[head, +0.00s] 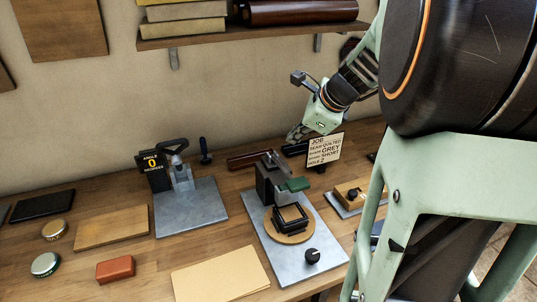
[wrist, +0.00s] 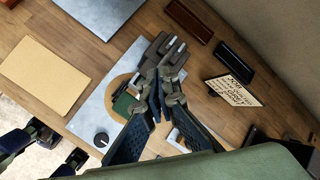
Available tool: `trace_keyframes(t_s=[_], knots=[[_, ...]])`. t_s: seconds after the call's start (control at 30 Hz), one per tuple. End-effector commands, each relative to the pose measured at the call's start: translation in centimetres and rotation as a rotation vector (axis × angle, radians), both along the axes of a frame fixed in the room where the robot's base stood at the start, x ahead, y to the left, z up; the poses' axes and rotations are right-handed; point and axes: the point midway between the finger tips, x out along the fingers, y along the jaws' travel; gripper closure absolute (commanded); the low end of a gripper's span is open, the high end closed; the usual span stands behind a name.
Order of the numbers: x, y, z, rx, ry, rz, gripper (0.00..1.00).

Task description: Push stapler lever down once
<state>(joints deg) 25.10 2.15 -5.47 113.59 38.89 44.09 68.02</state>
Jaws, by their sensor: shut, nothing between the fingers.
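The stapler (head: 272,181) is a dark grey upright body with a green lever pad (head: 294,184) at its front. It stands on a grey metal base plate (head: 258,233). Below the pad lies a round wooden disc with a black frame (head: 291,218) on it. In the wrist view the stapler's grey top (wrist: 166,48) shows just beyond my fingers, and the green pad (wrist: 123,104) is beside them, partly hidden. My gripper (head: 298,134) is shut and empty, above and behind the stapler in the head view; its fingers (wrist: 160,82) meet in the wrist view. I see no contact.
A job card (head: 325,149) stands behind the stapler on the right. A second device with an angle sign (head: 152,167) is to the left. A black knob (head: 312,256) sits on the base plate's front. A shelf (head: 230,34) hangs above.

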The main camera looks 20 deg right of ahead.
Motion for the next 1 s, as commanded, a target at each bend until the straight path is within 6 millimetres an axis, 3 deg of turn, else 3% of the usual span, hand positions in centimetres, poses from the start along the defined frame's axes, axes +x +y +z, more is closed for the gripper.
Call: trace_keyframes(t_s=[0.27, 0.8, 1.0], knots=[[-0.3, 0.0, -1.8, -0.001, 0.001, 0.000, 1.00], [-1.3, 0.0, -8.2, -0.001, 0.000, 0.001, 1.00], [-1.4, -0.1, -8.7, 0.000, -0.001, 0.000, 1.00]])
